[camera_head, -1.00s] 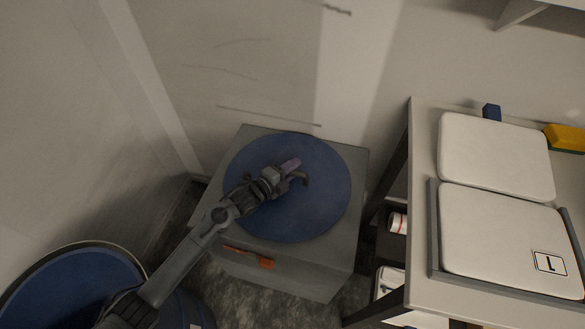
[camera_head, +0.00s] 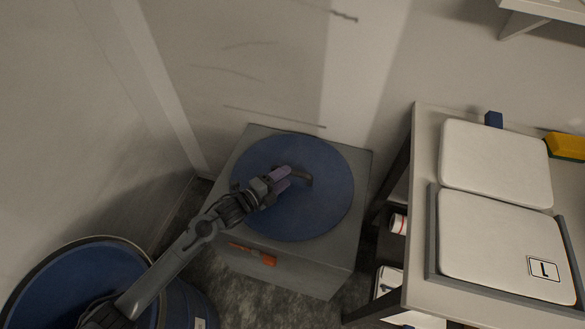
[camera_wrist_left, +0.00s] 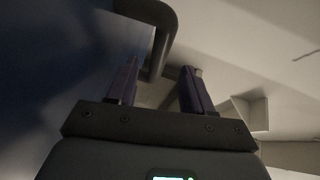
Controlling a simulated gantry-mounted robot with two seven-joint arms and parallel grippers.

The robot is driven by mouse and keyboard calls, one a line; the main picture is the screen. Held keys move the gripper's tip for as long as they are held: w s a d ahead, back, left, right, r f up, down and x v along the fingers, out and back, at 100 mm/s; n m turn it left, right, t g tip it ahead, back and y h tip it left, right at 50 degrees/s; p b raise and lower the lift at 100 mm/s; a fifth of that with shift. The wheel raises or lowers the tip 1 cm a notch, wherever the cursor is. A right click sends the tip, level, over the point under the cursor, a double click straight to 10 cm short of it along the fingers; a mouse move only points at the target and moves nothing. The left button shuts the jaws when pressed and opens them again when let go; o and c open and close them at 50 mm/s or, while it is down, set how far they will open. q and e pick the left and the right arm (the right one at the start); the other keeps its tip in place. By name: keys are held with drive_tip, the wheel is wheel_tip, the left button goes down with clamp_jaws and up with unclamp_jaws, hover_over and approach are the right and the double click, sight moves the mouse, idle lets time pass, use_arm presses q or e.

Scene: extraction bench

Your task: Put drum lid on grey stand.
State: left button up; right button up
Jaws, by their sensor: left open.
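The drum lid (camera_head: 325,205) is a round blue disc lying flat on top of the grey stand (camera_head: 250,138), a box-shaped block on the floor. The lid has a dark bent handle (camera_head: 301,175) near its middle. My left gripper (camera_head: 284,179) is open, close to the handle. In the left wrist view the handle (camera_wrist_left: 160,40) shows just beyond and between the open purple-grey fingers (camera_wrist_left: 158,88). I cannot tell from this whether they touch it. My right gripper is out of view.
An open blue drum (camera_head: 75,270) stands at the lower left, below my left arm. A bench (camera_head: 425,150) at the right carries two white pads (camera_head: 495,160), a yellow item (camera_head: 567,146) and a blue block (camera_head: 493,119). An orange tag (camera_head: 250,254) is on the stand's front.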

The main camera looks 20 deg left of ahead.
use_arm(q)
drive_tip(key=p+v, duration=0.1)
drive_tip(key=v, duration=0.4)
drive_tip(key=shift+s+a, duration=0.1)
drive_tip(key=shift+s, duration=0.1)
